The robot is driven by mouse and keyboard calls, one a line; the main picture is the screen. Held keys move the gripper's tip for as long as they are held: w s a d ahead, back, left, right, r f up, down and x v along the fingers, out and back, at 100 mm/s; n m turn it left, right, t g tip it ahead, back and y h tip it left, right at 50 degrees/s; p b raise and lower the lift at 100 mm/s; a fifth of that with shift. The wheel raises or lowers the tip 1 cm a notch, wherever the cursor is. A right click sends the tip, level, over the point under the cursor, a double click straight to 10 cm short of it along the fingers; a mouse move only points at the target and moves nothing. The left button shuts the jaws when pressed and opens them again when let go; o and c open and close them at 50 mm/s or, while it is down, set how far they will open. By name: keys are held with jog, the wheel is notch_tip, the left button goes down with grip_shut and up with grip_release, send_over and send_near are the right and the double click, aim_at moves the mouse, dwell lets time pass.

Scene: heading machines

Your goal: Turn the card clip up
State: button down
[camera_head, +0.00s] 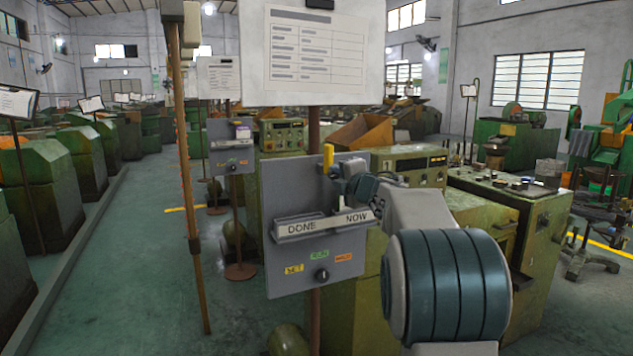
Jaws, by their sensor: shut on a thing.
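A grey panel (275,195) stands on a post in the middle of the head view. A yellow upright piece (328,157), which I take to be the card clip, stands at the panel's top edge, right of its middle. My gripper (345,172) reaches in from the right and is shut at the lower part of this piece. The jaws and wrist hide the exact grip and the clip's base.
The panel also carries a dark knob (321,275) and small coloured labels. A large white printed sheet (310,60) hangs above. A brown pole (185,170) stands to the left. Green machines (500,205) fill the right, and an aisle (140,260) is open on the left.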

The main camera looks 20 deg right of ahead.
dwell(0.5)
jog(key=c, duration=1.1)
grip_release()
jog(key=s, duration=0.4)
jog(key=s+d+b, duration=0.1)
jog(key=s, duration=0.4)
jog(key=s+d+b, duration=0.1)
jog(key=s, duration=0.3)
jog(key=shift+s+d+r, duration=0.15)
jog(key=shift+s+r, duration=0.05)
jog(key=shift+s, duration=0.1)
